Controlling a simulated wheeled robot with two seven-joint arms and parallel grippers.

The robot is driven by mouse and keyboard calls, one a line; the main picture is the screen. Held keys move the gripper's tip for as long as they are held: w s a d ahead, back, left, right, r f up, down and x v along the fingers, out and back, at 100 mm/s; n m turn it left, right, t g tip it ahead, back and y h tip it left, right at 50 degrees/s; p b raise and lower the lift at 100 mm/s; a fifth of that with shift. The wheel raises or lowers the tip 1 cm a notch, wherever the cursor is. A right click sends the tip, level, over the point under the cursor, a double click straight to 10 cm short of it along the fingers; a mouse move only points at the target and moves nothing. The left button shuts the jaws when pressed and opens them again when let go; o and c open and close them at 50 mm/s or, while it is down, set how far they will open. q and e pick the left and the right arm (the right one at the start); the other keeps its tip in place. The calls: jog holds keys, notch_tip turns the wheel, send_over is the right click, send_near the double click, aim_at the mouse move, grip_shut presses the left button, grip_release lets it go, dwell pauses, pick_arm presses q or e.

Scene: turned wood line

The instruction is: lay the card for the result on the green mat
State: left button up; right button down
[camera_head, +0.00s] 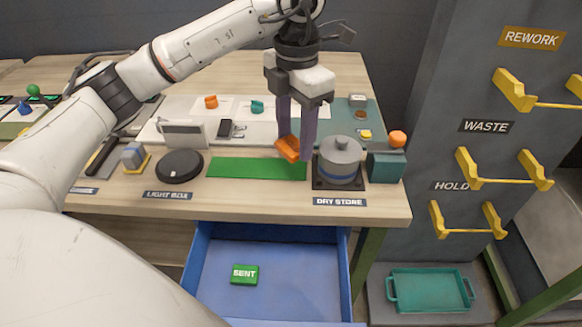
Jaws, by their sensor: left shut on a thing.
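The green mat (245,168) lies bare on the bench's front part, behind the open drawer. A green card marked SENT (244,274) lies in the open blue drawer (330,290) below the bench edge. My left gripper (294,150) points down over the right end of the mat and is shut on an orange piece (288,149). I cannot tell whether that piece touches the bench. My right gripper is not in view.
A grey lidded pot (340,158) stands close right of my left gripper, by the DRY STORE label (340,202). A black disc (180,166) lies left of the mat. Orange (211,101) and teal (257,106) pieces sit behind. Yellow-bracketed racks (515,90) stand right.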

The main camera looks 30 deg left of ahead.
aim_at(291, 167)
pick_arm(q)
jog(key=n, duration=0.2)
jog(key=w+a+r+n, duration=0.1)
jog(key=n, duration=0.2)
jog(key=a+n, duration=0.1)
jog(key=n, duration=0.1)
jog(key=shift+w+r+n, duration=0.4)
jog(key=f+n, duration=0.1)
jog(key=f, duration=0.2)
jog(key=f+n, duration=0.1)
jog(key=f, duration=0.5)
jog(key=shift+w+a+f+n, duration=0.25)
jog(key=shift+n, duration=0.15)
jog(key=shift+f, duration=0.1)
jog(key=o, duration=0.6)
jog(key=shift+f, duration=0.1)
jog(key=shift+o, duration=0.7)
